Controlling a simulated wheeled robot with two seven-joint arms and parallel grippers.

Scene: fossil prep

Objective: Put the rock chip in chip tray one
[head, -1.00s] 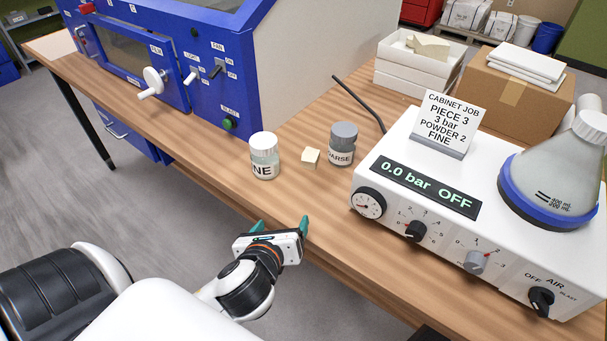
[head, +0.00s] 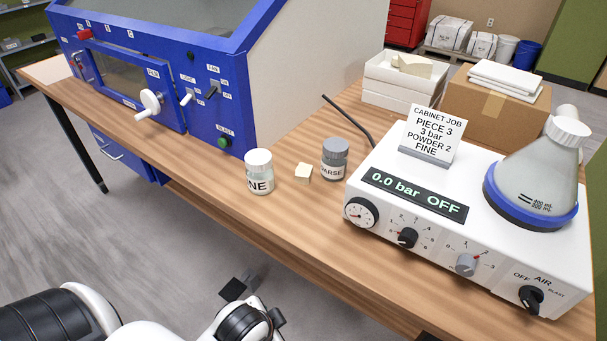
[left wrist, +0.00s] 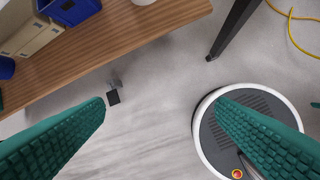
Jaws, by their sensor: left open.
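The rock chip (head: 303,172) is a small cream block on the wooden bench, between the white-capped FINE jar (head: 259,172) and the grey-capped COARSE jar (head: 335,159). I cannot pick out chip tray one by any label. My left arm is low at the bottom of the head view, in front of the bench, and its fingers do not show there. In the left wrist view my left gripper (left wrist: 160,102) has its teal fingers wide apart, with nothing between them but floor beyond. The chip is not in that view. My right gripper is not in view.
The blue cabinet (head: 165,85) stands at the left. The white control unit (head: 450,225), with a sign and flask (head: 535,165), fills the bench's right. White stacked trays (head: 382,92) and a cardboard box (head: 500,105) are behind. The bench front before the jars is clear.

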